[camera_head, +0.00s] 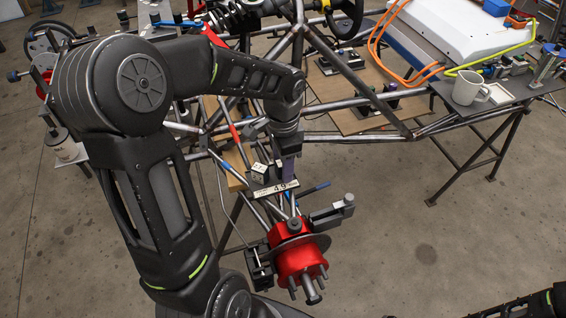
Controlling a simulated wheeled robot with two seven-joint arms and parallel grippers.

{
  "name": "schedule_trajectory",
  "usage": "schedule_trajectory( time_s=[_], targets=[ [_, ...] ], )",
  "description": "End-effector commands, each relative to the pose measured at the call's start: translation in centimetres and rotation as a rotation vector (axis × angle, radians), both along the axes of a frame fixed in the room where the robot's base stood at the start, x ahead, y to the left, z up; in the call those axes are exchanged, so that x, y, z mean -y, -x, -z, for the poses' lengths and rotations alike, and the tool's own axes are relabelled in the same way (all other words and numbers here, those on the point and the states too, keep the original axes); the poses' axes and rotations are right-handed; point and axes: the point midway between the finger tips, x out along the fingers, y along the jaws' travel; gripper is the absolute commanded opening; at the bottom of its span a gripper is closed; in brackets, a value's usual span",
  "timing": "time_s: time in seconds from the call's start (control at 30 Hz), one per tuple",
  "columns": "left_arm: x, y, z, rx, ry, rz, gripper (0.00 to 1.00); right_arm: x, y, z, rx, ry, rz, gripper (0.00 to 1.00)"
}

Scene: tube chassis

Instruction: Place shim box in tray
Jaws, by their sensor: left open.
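My left arm reaches in from the left, and its gripper (287,172) points down over the front of the tube chassis. Its jaws are small and partly hidden here, but open. A small box with a pale top and dark marks (260,171), perhaps the shim box, sits just left of the gripper; I cannot tell whether they touch. A white strip marked "49" (276,188) lies just below them. A small, shallow, pale tray (501,94) lies on the dark side table at the right, beside a mug. My right gripper is out of view; only part of that arm shows at bottom right.
A red hub with a disc (298,258) and a grey clamp-like part (331,213) stand below the gripper. Chassis tubes (360,80) cross behind it.

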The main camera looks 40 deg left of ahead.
Motion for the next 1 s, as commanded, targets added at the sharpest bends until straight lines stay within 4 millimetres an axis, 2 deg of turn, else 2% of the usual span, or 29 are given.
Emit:
schedule_trajectory(
  time_s=[0.17,0.37,0.57,0.8,1.0],
  targets=[
    [0.0,0.0,-0.1,0.0,0.0,0.0,0.47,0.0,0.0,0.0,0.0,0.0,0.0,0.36],
    [0.0,-0.1,-1.2,0.003,-0.002,0.0,0.47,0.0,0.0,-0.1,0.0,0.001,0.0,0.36],
    [0.0,-0.1,-4.5,0.005,-0.002,0.0,0.47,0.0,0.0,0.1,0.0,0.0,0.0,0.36],
    [0.0,-0.1,-9.5,0.005,-0.002,0.001,0.47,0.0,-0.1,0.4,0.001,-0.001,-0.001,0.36],
    [0.0,-0.1,-12.0,0.002,0.0,0.0,0.47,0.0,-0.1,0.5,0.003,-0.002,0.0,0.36]
  ],
)
